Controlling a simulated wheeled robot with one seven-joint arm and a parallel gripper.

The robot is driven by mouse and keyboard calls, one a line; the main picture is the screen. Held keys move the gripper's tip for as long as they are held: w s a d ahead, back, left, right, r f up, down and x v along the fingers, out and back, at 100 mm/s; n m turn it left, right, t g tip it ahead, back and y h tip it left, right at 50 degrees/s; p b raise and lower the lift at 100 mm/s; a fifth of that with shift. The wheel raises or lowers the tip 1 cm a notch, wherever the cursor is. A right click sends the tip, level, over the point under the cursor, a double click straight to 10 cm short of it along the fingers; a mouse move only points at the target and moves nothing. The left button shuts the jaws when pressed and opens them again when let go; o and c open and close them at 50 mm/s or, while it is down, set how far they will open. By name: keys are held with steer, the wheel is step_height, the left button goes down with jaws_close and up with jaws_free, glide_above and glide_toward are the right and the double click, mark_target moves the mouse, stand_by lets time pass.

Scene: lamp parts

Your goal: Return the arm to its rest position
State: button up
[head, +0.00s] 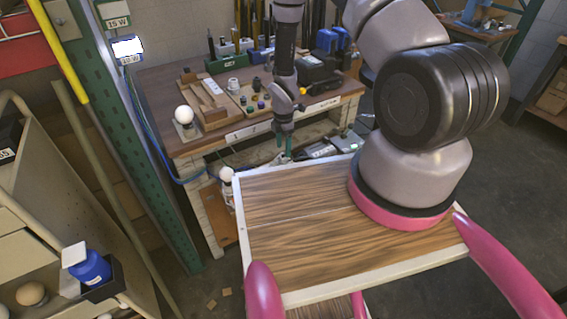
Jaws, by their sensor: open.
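My arm bends away from its mount and comes down in front of the workbench (160,92). My gripper (284,143) hangs at its end, pointing down, with two green fingertips close in front of the bench's front edge. It is small in the head view, but the fingertips look apart, with nothing seen between them. A white round bulb (183,114) stands on a small wooden holder on the bench, left of my gripper.
The bench holds a wooden block (205,101), a tray of small parts (254,98) and a dark box (318,73). A green post (150,165) and a shelf rack with a blue bottle (90,267) stand at left. The floor (410,290) at lower right is clear.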

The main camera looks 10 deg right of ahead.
steer(key=d+r+m+t, duration=0.2)
steer(key=r+m, duration=0.4)
steer(key=r, duration=1.3)
steer(key=d+r+m+t, duration=0.1)
steer(key=d+r+m, duration=0.3)
steer(key=r, duration=1.5)
steer(key=s+r+m+t+y, duration=0.2)
steer(key=s+r+m+t, duration=0.2)
steer(key=s+r+m, duration=1.1)
steer(key=s+r, duration=0.7)
steer(key=shift+s+m, duration=0.2)
steer(key=shift+m, duration=0.2)
steer(key=shift+a, duration=0.1)
